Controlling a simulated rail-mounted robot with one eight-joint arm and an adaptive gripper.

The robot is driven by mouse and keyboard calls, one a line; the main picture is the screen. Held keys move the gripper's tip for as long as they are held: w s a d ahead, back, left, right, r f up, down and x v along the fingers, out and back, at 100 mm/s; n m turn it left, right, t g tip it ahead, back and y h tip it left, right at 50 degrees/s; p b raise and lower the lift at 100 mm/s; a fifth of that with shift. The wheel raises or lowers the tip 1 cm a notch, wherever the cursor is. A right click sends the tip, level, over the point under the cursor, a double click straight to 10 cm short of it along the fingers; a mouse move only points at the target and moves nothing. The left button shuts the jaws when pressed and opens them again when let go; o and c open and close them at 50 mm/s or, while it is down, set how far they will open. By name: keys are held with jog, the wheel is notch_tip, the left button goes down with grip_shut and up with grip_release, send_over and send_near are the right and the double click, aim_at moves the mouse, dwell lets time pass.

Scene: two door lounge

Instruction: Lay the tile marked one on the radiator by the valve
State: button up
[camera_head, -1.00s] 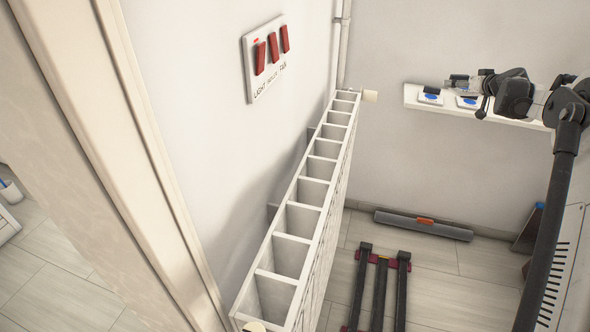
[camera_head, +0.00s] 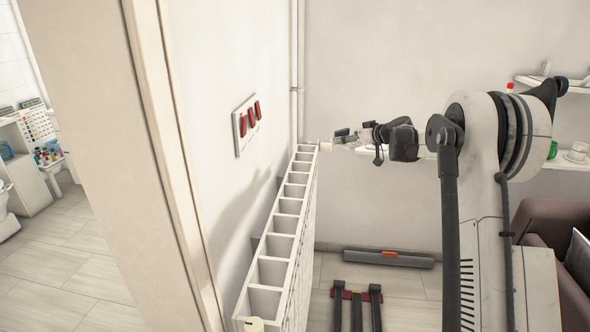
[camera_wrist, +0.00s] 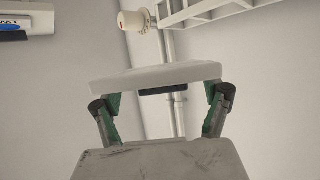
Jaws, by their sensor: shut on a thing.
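My gripper (camera_wrist: 157,88) is shut on a pale flat tile (camera_wrist: 155,75) with a dark piece under it, held between green-padded fingers. The tile shows nearly edge-on and its marking is hidden. In the head view my gripper (camera_head: 348,138) is close to the far end of the white radiator (camera_head: 302,220), right of it, held up in the air. A cream valve knob (camera_head: 326,147) sits at that far end. In the wrist view the knob (camera_wrist: 130,20) and part of the radiator (camera_wrist: 205,15) show beyond the tile, apart from it.
Pipes (camera_head: 297,70) rise at the radiator's far end. A switch panel (camera_head: 247,124) is on the wall above. The radiator top has open slots.

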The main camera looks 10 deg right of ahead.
jog(key=w+a, duration=0.2)
jog(key=a, duration=0.5)
jog(key=w+a, duration=0.3)
jog(key=a, duration=0.5)
jog(key=f, duration=0.4)
jog(key=a+f+p, duration=0.1)
jog(key=f, duration=0.2)
jog(key=shift+w, duration=0.15)
jog(key=shift+d, duration=0.1)
jog(key=shift+f, duration=0.2)
jog(key=o, duration=1.2)
jog(key=shift+r, duration=0.1)
jog(key=shift+r, duration=0.1)
